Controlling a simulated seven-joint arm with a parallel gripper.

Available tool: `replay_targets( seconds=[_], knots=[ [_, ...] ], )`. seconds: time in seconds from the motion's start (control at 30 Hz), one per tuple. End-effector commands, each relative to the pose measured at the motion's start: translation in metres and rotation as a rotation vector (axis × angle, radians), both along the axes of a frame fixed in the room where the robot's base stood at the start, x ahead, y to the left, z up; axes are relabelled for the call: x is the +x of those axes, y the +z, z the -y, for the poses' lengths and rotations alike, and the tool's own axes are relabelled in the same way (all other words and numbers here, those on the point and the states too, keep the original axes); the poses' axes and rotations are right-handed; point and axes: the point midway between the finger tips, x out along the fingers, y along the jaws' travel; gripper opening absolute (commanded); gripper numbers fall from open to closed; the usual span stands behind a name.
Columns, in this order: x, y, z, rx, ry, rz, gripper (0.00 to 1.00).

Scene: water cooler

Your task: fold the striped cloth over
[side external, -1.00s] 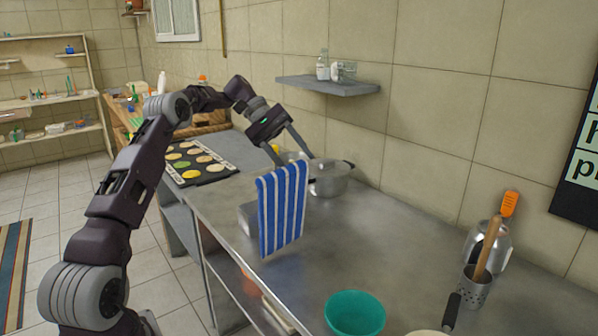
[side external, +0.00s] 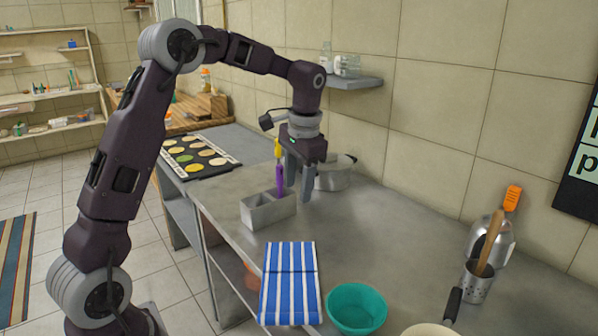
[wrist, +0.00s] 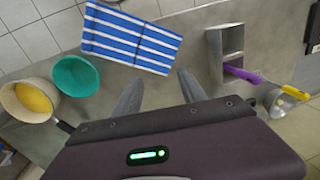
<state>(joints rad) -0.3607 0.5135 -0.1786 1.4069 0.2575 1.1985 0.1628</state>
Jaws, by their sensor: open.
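The blue-and-white striped cloth (side external: 290,283) lies on the metal counter near its front edge, with a dark line across its upper part. Its lower end reaches the counter's edge, and I cannot tell if it overhangs. It also shows flat in the wrist view (wrist: 130,38). My gripper (side external: 298,190) points down above the counter, behind the cloth and apart from it. Its fingers are open with nothing between them, as the wrist view of the gripper (wrist: 160,82) shows.
A grey divided box (side external: 262,213) holding a purple-handled tool (side external: 280,182) is close to my gripper. A metal pot (side external: 335,172) stands behind it. A teal bowl (side external: 357,309) is right beside the cloth. A utensil holder (side external: 476,284) stands farther right. The middle of the counter is clear.

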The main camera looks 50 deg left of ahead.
Motion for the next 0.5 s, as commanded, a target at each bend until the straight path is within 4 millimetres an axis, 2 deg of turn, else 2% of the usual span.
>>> replay_targets(
  seconds=[0.2,0.43,0.5],
  knots=[
    [0.0002,-0.0006,-0.0001,0.0,0.001,0.0,0.47],
    [0.0002,-0.0005,-0.0001,-0.001,0.002,0.0,0.02],
    [0.0002,-0.0004,-0.0001,-0.001,0.002,0.0,0.0]
  ],
)
